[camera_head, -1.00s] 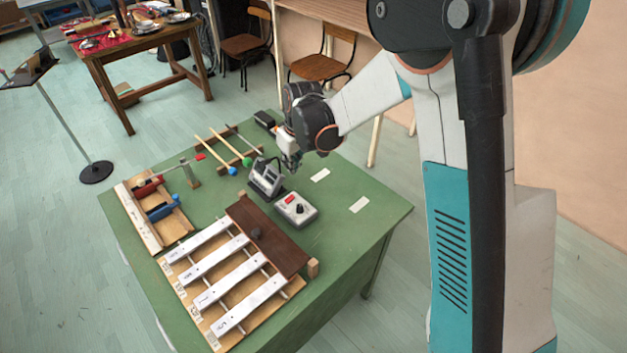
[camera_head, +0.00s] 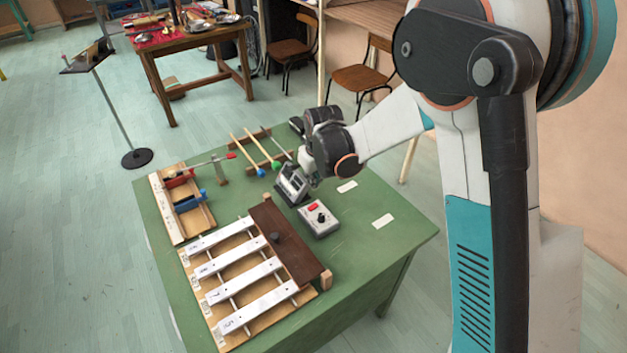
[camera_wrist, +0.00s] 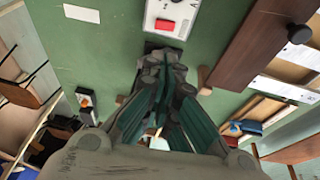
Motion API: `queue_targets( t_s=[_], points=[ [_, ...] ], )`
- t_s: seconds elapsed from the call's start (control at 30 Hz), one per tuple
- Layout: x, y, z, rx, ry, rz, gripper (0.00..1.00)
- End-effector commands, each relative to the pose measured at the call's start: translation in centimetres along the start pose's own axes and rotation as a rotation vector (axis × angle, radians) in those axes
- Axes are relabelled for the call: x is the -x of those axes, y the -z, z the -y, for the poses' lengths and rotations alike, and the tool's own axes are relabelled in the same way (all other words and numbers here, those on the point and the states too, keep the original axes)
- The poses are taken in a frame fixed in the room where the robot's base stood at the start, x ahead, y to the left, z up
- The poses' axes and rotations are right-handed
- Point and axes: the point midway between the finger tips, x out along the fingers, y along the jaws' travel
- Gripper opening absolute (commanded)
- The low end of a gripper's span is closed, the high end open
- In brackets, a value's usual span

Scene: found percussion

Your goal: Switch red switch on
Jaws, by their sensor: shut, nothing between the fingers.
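The red switch (camera_head: 313,207) is a small red rocker on a light grey box (camera_head: 329,228) that also carries a black knob (camera_head: 321,217). In the wrist view the red switch (camera_wrist: 166,25) shows near the top centre, on the pale face of the box (camera_wrist: 183,20). My gripper (camera_head: 313,183) is behind the box in the head view, apart from the switch. In the wrist view my gripper (camera_wrist: 164,68) has its fingers together and empty, below the switch in the picture. Whether the switch is on or off cannot be told.
A small grey device (camera_head: 292,184) stands close left of my gripper. A chime-bar instrument (camera_head: 240,282) with a brown board (camera_head: 287,245) lies in front. Mallets (camera_head: 247,150) lie on a rack behind.

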Motion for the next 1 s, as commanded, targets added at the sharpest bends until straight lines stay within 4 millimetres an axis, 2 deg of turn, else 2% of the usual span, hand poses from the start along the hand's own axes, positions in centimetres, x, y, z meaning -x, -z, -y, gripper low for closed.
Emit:
queue_targets(
  t_s=[0.03, 0.3, 0.5, 0.7, 1.0],
  points=[
    [-1.3, 0.0, 0.0, 0.000, 0.000, 0.000, 0.00],
    [-6.7, -0.1, 0.0, 0.000, 0.000, 0.000, 0.00],
    [-9.4, -0.8, -0.3, 0.000, 0.000, 0.000, 0.00],
    [-10.5, -1.1, -0.5, 0.001, 0.000, 0.000, 0.00],
    [-10.6, -1.1, -0.5, 0.000, 0.000, 0.000, 0.00]
  ],
)
